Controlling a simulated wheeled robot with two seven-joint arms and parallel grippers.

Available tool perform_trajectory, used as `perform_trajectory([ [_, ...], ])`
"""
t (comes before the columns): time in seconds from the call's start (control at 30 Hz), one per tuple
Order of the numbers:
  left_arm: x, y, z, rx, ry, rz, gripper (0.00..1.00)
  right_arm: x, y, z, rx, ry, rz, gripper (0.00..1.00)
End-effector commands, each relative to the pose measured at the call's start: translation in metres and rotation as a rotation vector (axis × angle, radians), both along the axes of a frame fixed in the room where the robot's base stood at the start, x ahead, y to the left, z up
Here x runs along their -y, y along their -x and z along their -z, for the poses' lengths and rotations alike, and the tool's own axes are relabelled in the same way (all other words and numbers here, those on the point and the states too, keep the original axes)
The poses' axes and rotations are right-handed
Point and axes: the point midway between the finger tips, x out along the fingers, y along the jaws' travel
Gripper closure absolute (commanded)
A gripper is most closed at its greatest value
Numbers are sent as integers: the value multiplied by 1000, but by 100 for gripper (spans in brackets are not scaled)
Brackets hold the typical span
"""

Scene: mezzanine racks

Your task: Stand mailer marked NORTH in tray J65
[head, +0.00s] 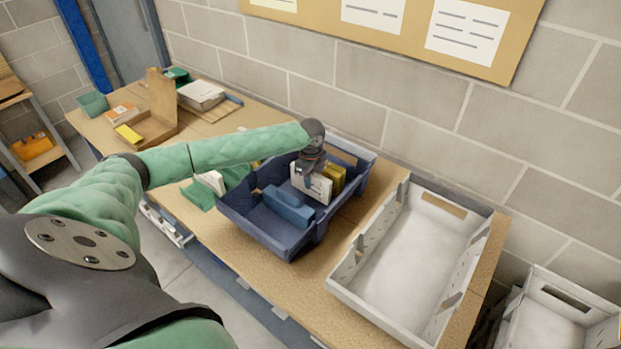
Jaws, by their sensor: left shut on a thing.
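My left gripper (311,174) reaches down into a dark blue tray (262,238) on the bench. It is shut on a cream-white mailer (323,189), which looks roughly upright inside the tray walls. I cannot tell whether its lower edge touches the tray floor. No marking on it is readable. A yellow item (337,178) stands close to its right, and a blue block (288,207) lies in front of it. A light grey tray (345,290) stands to the right, empty. No J65 label is readable on either tray. My right gripper is out of view.
Green cloth-like material and a white item (212,181) lie beside the blue tray. Another grey crate (562,308) stands lower right. A block wall closes the back.

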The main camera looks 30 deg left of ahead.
Motion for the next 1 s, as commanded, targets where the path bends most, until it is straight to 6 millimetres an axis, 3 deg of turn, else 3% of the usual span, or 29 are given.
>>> perform_trajectory([
  [0.43, 0, 0, 8, -1, 0, 0, 100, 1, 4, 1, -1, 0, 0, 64],
  [0.47, 0, 0, 8, -1, 0, 0, 78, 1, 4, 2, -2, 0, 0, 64],
  [0.57, 0, 0, 8, -1, 0, 0, 59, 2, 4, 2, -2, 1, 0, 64],
  [1.0, -1, -1, -1, 2, -1, 0, 58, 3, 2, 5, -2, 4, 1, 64],
])
